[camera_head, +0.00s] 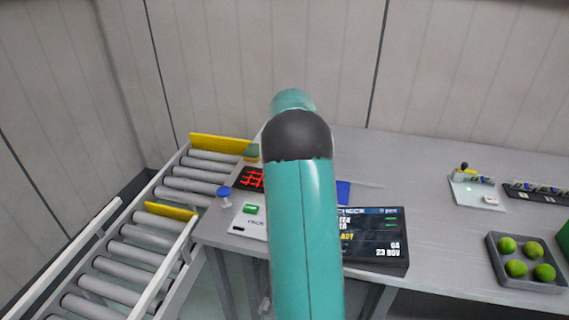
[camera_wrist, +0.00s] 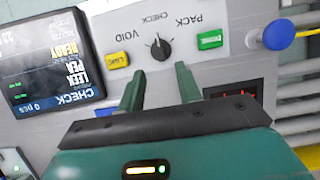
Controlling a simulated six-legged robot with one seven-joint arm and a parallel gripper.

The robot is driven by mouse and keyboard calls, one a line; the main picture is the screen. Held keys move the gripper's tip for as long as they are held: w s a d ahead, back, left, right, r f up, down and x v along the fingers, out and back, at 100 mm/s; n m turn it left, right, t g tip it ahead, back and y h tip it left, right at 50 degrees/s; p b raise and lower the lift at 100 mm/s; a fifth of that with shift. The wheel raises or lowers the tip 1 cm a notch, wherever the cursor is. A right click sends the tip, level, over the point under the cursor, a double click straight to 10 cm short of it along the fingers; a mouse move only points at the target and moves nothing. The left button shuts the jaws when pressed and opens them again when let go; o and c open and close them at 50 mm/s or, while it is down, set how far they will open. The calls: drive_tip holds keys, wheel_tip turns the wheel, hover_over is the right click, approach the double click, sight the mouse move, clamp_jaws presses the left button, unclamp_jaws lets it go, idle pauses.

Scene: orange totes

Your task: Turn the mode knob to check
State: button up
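The mode knob (camera_wrist: 160,48) is small and black, on a light grey control panel (camera_wrist: 228,62) in the wrist view. The labels VOID, CHECK and PACK stand around its far side, upside down, with CHECK in the middle. I cannot tell for certain which label its pointer faces. My gripper (camera_wrist: 160,78) is open and empty. Its two green fingers are spread just short of the knob, one toward each side, with no contact visible.
A yellow button (camera_wrist: 118,60), a green button (camera_wrist: 210,39) and a blue knob-like button (camera_wrist: 278,35) flank the knob. A screen reading CHECK (camera_head: 383,250) stands right of my arm. A roller conveyor (camera_head: 190,185) lies left; a tray of green balls (camera_head: 495,268) lies right.

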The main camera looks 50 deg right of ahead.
drive_tip(key=v, duration=0.4)
drive_tip(key=shift+d+r, duration=0.15)
drive_tip(key=shift+r, duration=0.2)
drive_tip(key=s+a+r+n+t+h, duration=0.1)
drive_tip(key=a+r+n+h, duration=0.3)
drive_tip(key=a, duration=0.7)
drive_tip(key=s+a+r+n+t+y, duration=0.15)
drive_tip(key=a+r, duration=0.45)
drive_tip(key=a, duration=0.6)
drive_tip(key=s+a+f+n+t, duration=0.1)
drive_tip(key=s+a+n+t, duration=0.1)
drive_tip(key=s+a, duration=0.4)
drive_tip(key=s+a+f+n+t+h, duration=0.1)
drive_tip(key=s+a+n, duration=0.4)
drive_tip(key=a, duration=0.6)
drive_tip(key=shift+s+f+t, duration=0.65)
drive_tip(key=shift+s+t, duration=0.2)
drive_tip(key=shift+t, duration=0.2)
